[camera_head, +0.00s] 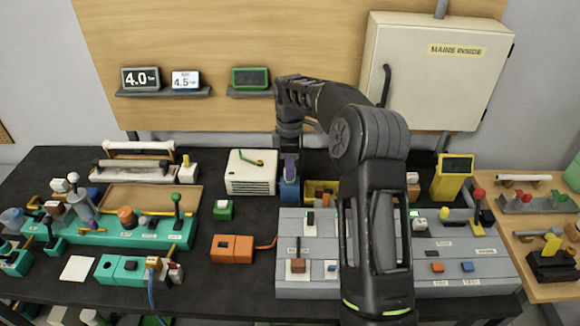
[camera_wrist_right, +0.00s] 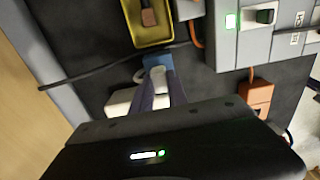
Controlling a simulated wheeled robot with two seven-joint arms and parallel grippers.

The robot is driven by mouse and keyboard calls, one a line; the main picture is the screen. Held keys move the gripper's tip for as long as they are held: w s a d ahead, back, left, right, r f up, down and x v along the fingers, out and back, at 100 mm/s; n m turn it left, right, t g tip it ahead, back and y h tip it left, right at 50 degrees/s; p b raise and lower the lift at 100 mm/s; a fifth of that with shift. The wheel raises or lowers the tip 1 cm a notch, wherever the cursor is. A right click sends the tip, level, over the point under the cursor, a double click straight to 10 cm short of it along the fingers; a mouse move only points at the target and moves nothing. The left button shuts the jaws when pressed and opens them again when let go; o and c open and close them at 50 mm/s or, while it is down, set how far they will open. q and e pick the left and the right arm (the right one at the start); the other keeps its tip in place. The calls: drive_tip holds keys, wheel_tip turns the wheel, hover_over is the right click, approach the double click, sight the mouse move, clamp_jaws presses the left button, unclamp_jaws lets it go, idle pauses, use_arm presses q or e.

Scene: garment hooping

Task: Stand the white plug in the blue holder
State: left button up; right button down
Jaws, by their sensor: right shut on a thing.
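The blue holder (camera_head: 289,190) stands on the dark bench between the cream box and a yellow tray. My right gripper (camera_head: 290,172) points straight down just above it, its fingertips at the holder's top. In the right wrist view the white plug (camera_wrist_right: 160,85) is pinched between the two purple-grey fingers of my right gripper (camera_wrist_right: 160,90). The blue holder (camera_wrist_right: 157,61) shows right beyond the fingertips. The plug is mostly hidden by the fingers, and I cannot tell whether its lower end is inside the holder. My left gripper is not in view.
The cream box (camera_head: 250,172) stands close left of the holder. The yellow tray (camera_head: 322,190) with a brown block is close right. A grey panel (camera_head: 320,252) with switches lies in front, and an orange box (camera_head: 232,248) sits front left.

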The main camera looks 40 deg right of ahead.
drive_tip(key=shift+f, duration=0.4)
drive_tip(key=c, duration=1.2)
unclamp_jaws()
drive_tip(key=shift+c, duration=0.2)
drive_tip(key=shift+r, duration=0.1)
wheel_tip(320, 180, up, 8)
drive_tip(key=shift+f+b, duration=0.1)
drive_tip(key=shift+b, duration=0.65)
drive_tip(key=shift+f, duration=0.1)
